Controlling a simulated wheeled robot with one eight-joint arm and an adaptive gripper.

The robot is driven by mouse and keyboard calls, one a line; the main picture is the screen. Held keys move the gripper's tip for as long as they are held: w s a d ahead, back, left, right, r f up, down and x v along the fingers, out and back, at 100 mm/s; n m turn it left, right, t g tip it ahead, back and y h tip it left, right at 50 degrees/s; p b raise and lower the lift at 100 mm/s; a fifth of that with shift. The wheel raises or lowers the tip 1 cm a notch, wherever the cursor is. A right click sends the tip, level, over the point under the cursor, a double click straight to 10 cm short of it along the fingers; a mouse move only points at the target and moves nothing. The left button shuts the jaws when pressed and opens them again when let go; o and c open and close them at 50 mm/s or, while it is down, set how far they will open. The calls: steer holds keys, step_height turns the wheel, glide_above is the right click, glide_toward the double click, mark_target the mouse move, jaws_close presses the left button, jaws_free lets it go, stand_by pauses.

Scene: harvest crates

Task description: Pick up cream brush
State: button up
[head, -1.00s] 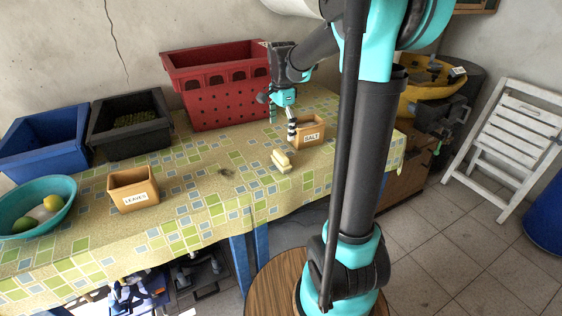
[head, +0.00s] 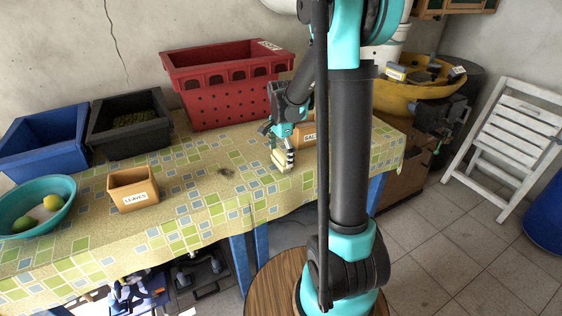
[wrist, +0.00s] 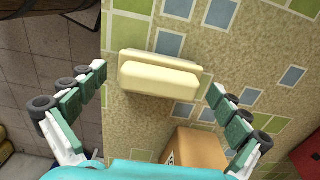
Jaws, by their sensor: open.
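The cream brush (wrist: 158,78) lies on the patterned tablecloth, and the wrist view shows it whole, between and a little beyond my open fingers. In the head view the cream brush (head: 280,163) is partly hidden behind my gripper (head: 279,150). In the wrist view my gripper (wrist: 156,82) is open, with one finger to the left of the brush and one to the right. Neither finger visibly touches it. My gripper points down over the brush, close to the table.
A wooden box (head: 307,132) with a partly hidden label stands just right of my gripper. A red crate (head: 230,95) stands behind. A box labelled LEAVES (head: 133,190), a teal bowl (head: 66,205), a black crate (head: 103,147) and a blue crate (head: 40,160) are to the left.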

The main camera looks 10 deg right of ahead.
mark_target(281, 154)
steer(key=shift+s, duration=0.1)
steer(key=c, duration=1.3)
steer(key=shift+c, duration=0.6)
steer(key=shift+r, duration=0.15)
step_height(281, 154, up, 20)
steer(key=shift+f, duration=0.15)
